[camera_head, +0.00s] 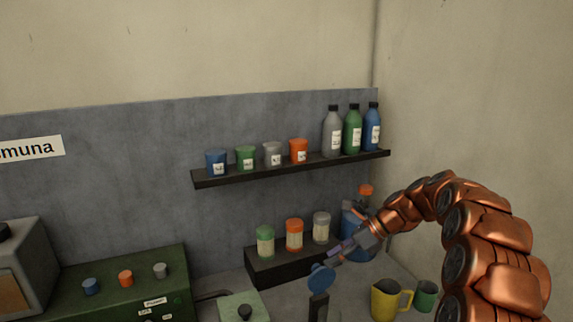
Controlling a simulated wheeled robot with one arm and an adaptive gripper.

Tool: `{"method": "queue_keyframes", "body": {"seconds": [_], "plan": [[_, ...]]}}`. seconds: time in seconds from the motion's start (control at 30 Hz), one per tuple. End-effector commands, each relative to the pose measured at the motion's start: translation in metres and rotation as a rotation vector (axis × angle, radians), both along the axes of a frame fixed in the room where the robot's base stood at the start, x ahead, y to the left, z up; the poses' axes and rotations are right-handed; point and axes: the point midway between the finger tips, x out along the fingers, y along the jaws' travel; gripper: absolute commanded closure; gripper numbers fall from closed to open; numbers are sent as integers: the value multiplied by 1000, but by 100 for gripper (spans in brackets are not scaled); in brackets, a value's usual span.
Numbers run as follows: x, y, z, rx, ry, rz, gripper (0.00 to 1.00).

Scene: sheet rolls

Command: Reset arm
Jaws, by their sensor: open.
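My copper-coloured arm comes in from the right and curves over to the left. My gripper (338,253) is at its end, low in the middle right of the view, pointing down and left. It is small in the picture, and I see nothing held in it. It shows in front of the right part of the low black step with jars. A blue round disc (321,277) on a dark upright piece shows just below the fingertips. I cannot tell whether they touch.
A wall shelf (240,177) carries cups and bottles. Jars stand on a low black step (275,268). A yellow jug (384,300) and green mug (425,296) stand below my arm. A green box (140,285) is left.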

Motion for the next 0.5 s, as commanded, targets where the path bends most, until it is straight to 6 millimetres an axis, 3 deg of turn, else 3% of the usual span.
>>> {"method": "queue_keyframes", "body": {"seconds": [0.2,0.5], "plan": [[-55,24,19,-75,-140,216,43],[-133,41,30,-178,-322,524,43]]}}
